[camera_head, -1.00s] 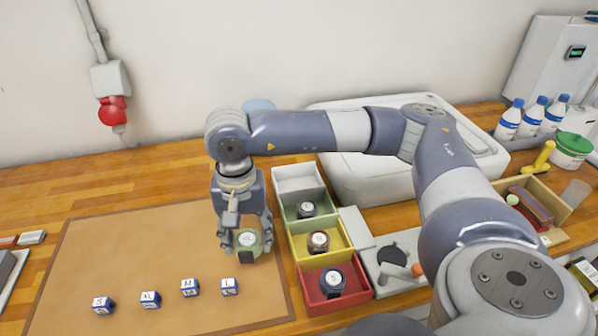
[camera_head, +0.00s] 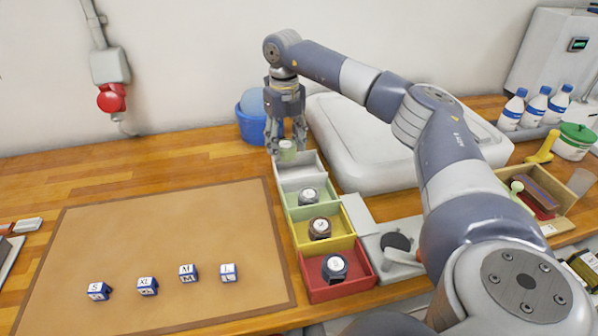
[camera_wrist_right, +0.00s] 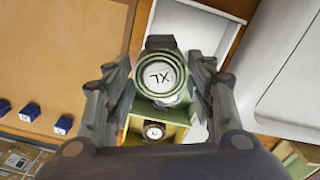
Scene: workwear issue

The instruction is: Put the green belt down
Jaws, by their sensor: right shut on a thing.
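My right gripper (camera_head: 285,138) is shut on the rolled green belt (camera_head: 288,152), whose round white label reads XL in the right wrist view (camera_wrist_right: 160,75). It holds the belt over the back end of the row of bins, at the empty white bin (camera_head: 313,163). From the head the belt appears above that bin's back part; the exact height is hard to tell. My left gripper is not in view.
A large white container (camera_head: 350,140) stands right of the bins, a blue bucket (camera_head: 250,125) behind. Several letter cubes lie on the brown mat (camera_head: 150,230).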

